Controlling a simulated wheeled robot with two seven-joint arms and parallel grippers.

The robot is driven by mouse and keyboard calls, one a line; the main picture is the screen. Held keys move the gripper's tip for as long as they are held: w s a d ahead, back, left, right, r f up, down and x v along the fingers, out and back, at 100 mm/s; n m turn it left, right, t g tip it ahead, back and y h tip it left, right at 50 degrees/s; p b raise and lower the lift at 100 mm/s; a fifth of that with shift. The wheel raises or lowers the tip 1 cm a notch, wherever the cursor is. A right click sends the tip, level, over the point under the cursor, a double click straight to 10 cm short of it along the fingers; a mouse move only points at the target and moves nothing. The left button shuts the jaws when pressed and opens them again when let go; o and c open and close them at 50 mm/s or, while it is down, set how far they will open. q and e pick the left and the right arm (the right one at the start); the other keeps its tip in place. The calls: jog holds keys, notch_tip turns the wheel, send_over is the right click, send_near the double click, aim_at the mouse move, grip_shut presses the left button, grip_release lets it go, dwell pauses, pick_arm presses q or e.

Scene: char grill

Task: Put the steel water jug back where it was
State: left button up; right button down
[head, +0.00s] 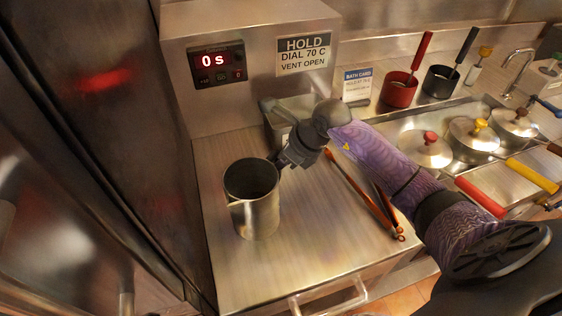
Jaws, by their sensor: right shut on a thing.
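The steel water jug (258,212) is an open, grey metal vessel. It is upright over the left part of the steel counter (305,250), below the timer display. I cannot tell whether its base touches the counter. My right gripper (281,161) reaches in from the right and is shut on the jug at the right side of its rim. The fingertips are small and partly hidden against the jug. My left gripper is not in view.
A timer box (218,65) reading 0 s stands behind the counter. A metal container (277,126) is partly hidden behind my right gripper. Orange-handled tongs (362,192) lie right of the jug. Lidded pots (425,150) sit farther right. The counter's front is clear.

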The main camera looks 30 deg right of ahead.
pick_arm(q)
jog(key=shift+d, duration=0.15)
pick_arm(e)
jog(key=shift+r, duration=0.15)
jog(key=c, duration=0.8)
grip_release()
jog(key=shift+c, duration=0.2)
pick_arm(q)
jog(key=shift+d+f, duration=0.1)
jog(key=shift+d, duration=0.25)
pick_arm(e)
jog(key=shift+o, duration=1.3)
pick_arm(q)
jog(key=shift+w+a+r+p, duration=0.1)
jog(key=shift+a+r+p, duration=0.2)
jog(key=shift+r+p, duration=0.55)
pick_arm(e)
jog(key=v, duration=1.2)
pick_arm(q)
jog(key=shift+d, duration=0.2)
